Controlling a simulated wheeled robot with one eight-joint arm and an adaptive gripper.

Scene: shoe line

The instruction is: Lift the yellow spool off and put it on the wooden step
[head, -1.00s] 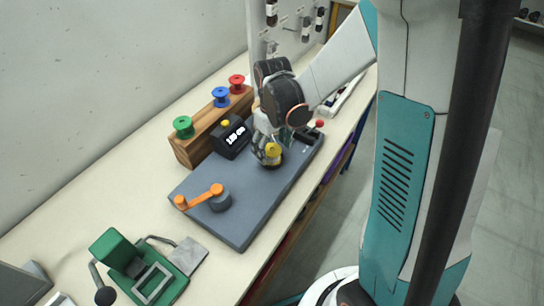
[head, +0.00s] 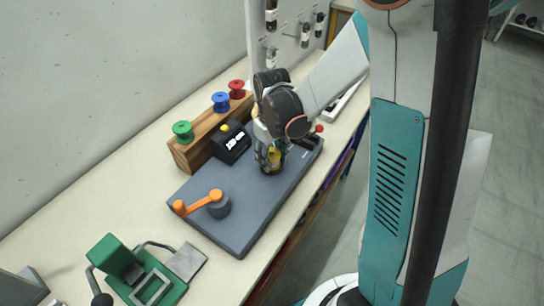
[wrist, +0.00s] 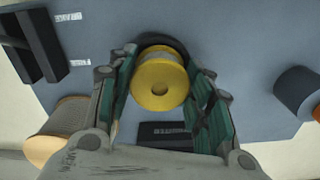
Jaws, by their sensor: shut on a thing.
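The yellow spool (wrist: 159,78) is between the two fingers of my gripper (wrist: 163,85) in the wrist view, its round flange and centre hole facing the camera. A dark round base shows behind it. In the head view the spool (head: 272,160) is partly hidden by my gripper (head: 269,155), which is shut on it above the grey board (head: 240,218). I cannot tell whether the spool is clear of its seat. The wooden step (head: 200,147) stands behind the board and carries a green, a blue and a red spool.
A black display box (head: 231,145) with a yellow button sits between the board and the step. An orange crank (head: 199,203) is on the board's near part. A green device (head: 150,280) stands at the front left. A red-knobbed lever (head: 319,129) is right of my gripper.

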